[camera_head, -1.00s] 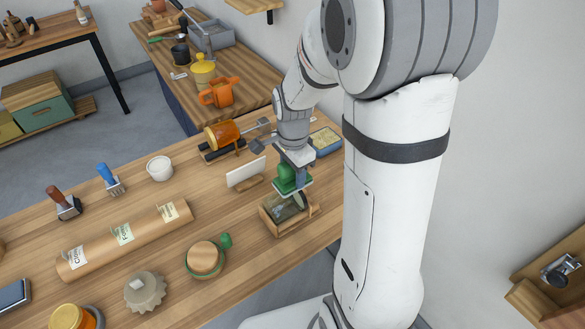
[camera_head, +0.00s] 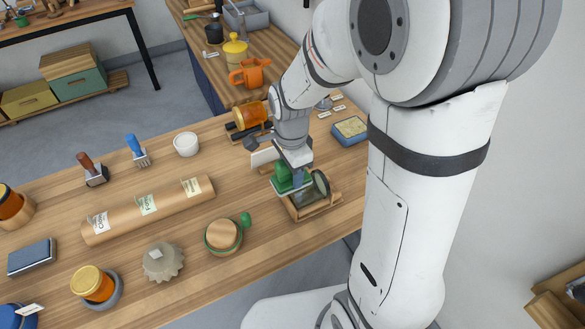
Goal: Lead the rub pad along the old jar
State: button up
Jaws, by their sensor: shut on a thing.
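The old jar (camera_head: 307,199) is dull greenish glass and lies on its side in a wooden cradle (camera_head: 318,211). Its dark round end (camera_head: 321,183) faces right. My gripper (camera_head: 293,163) points down and is shut on the green rub pad (camera_head: 288,180). The pad is at the left, upper part of the jar and covers some of it. I cannot tell whether it touches the glass. The fingertips are partly hidden by the pad and wrist.
A honey jar (camera_head: 250,115) lies on a dark rack further back. A blue tray (camera_head: 350,130) is at right.

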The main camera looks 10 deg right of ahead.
jog(key=shift+f, duration=0.8)
jog(key=shift+f, duration=0.25)
